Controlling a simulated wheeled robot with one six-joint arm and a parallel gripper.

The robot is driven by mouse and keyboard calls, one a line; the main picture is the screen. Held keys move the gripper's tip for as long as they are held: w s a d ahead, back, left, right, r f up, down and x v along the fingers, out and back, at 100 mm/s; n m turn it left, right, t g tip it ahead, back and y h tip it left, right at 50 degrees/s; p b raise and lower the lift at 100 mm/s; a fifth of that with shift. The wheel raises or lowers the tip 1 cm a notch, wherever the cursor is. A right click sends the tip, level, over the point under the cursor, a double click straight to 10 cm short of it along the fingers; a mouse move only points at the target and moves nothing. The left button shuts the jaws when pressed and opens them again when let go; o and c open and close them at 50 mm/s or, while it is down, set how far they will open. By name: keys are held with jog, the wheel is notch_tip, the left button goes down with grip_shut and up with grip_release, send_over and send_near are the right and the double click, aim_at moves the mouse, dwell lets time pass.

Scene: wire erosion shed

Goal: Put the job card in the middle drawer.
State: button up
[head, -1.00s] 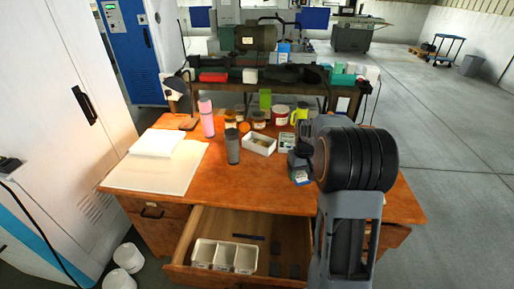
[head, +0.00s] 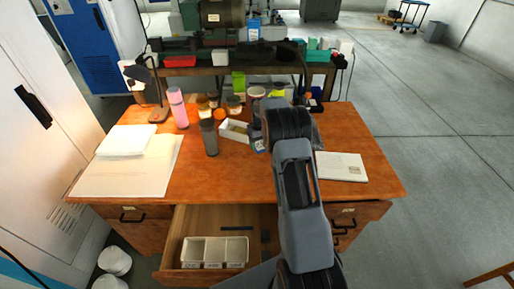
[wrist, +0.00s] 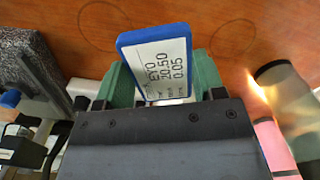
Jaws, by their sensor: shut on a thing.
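The job card (wrist: 155,62), a blue-edged card with a white printed face, is held between the green fingers of my gripper (wrist: 163,88) in the wrist view. My arm hides most of the gripper there. The middle drawer (head: 200,219) is pulled open at the desk's front, below and nearer than the card. My arm covers its right part.
A white divided tray (head: 215,239) fills the drawer's front left, with dark flat pieces behind it. On the wooden desk (head: 225,180) stand a dark cup (head: 209,138), a pink bottle (head: 178,107), a white box (head: 234,131) and several jars.

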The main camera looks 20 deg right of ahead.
aim_at(258, 149)
jog(key=shift+w+a+f, duration=0.1)
jog(key=shift+w+f, duration=0.8)
jog(key=shift+f, duration=0.25)
jog(key=shift+w+f, duration=0.15)
jog(key=shift+f, duration=1.45)
jog(key=shift+f, duration=0.1)
jog(key=shift+f, duration=0.1)
jog(key=o, duration=0.9)
